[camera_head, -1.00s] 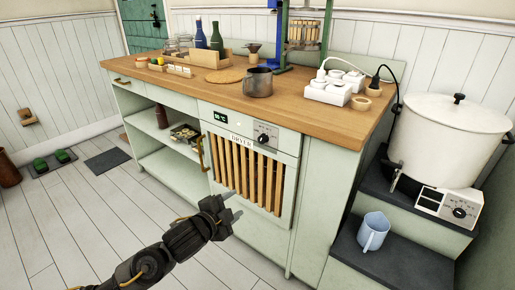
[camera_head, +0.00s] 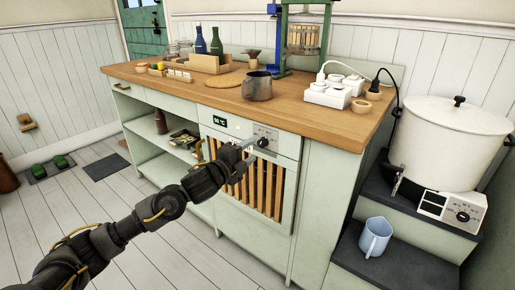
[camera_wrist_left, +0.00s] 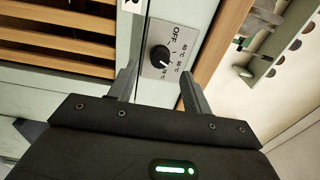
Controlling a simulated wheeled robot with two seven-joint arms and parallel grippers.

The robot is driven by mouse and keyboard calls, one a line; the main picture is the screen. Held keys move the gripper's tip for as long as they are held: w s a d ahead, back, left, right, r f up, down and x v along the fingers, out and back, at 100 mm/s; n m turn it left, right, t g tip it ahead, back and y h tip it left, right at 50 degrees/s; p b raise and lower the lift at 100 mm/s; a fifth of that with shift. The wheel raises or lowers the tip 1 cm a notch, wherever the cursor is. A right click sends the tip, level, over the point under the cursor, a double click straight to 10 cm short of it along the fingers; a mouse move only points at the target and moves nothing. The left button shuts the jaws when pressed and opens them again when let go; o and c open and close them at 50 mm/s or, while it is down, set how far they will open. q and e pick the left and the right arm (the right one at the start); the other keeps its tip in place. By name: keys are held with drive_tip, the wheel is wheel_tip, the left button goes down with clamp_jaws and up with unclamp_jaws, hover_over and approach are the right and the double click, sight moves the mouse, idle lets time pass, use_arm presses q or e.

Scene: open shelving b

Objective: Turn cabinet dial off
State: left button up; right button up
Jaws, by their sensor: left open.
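The cabinet dial is a round black knob (camera_head: 263,142) on a grey plate on the cabinet front, right of the green temperature display (camera_head: 219,121). In the left wrist view the dial (camera_wrist_left: 160,56) sits on a plate with an OFF mark and temperature marks (camera_wrist_left: 177,44). Its white pointer line is turned away from OFF, toward the temperature marks' lower end. My left gripper (camera_head: 254,146) is open in front of the dial. In the left wrist view its two fingers (camera_wrist_left: 158,80) stand either side of the plate's near end, with the knob just beyond the tips.
The slatted dryer front (camera_head: 262,190) is below the dial, partly behind my arm. The wooden countertop (camera_head: 310,118) overhangs above, carrying a metal mug (camera_head: 257,87) and a white power strip (camera_head: 328,96). A white pot (camera_head: 445,140) stands at the right. The floor in front is clear.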

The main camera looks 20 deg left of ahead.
sight(260, 144)
use_arm(q)
drive_tip(key=shift+x, duration=2.15)
use_arm(e)
drive_tip(key=shift+a+r+t+y, duration=0.4)
drive_tip(key=shift+a+r+y, duration=0.15)
drive_tip(key=shift+r, duration=0.2)
